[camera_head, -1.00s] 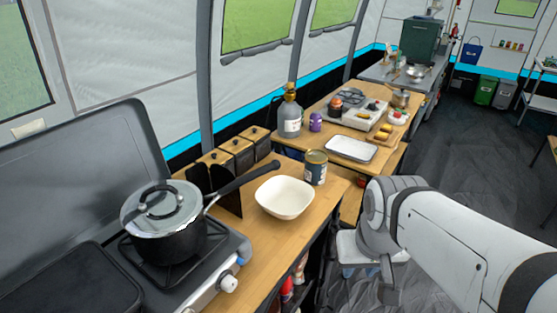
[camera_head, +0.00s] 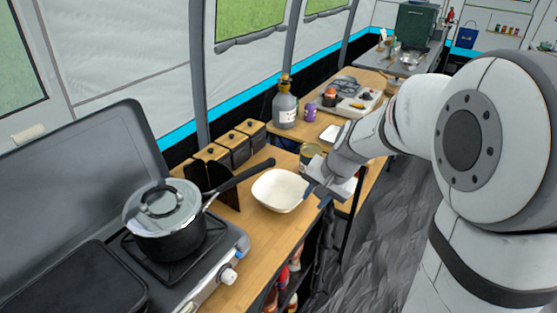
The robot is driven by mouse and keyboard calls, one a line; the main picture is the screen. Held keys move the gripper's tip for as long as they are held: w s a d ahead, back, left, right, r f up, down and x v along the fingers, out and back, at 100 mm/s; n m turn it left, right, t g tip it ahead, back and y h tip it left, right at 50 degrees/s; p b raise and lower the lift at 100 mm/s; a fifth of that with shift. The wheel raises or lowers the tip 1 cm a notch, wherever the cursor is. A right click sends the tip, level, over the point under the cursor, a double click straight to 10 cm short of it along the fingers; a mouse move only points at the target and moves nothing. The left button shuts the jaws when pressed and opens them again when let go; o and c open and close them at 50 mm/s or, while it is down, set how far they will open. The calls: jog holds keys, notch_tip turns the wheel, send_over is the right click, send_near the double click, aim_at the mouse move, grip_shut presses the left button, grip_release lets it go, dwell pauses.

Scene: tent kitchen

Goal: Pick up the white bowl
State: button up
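The white bowl (camera_head: 279,191) stands upright on the wooden counter, right of the stove, and looks empty. My gripper (camera_head: 314,193) is at the bowl's right side, close to its right rim. Its dark fingers point toward the bowl. The view is too small and angled to tell how far the fingers are apart or whether they touch the rim.
A lidded pot (camera_head: 166,222) stands on the stove, its long handle (camera_head: 243,174) reaching behind the bowl. A can (camera_head: 310,154) stands close behind my gripper. Black holders (camera_head: 233,149) line the back. Counter in front of the bowl is clear.

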jog(key=shift+m+y, duration=0.3)
jog(key=shift+m, duration=0.6)
jog(key=shift+w+a+f+p, duration=0.2)
jog(key=shift+w+a+f, duration=0.35)
jog(key=shift+w+f, duration=0.8)
jog(key=shift+w+a+f+p, duration=0.15)
jog(key=shift+w+a+f, duration=0.35)
jog(key=shift+w+f, duration=0.9)
jog(key=shift+w+a+f+p, duration=0.2)
jog(key=shift+w+a+f, duration=0.45)
jog(key=shift+f, duration=1.25)
jog(key=shift+w+d, duration=0.1)
jog(key=shift+c, duration=0.4)
grip_shut()
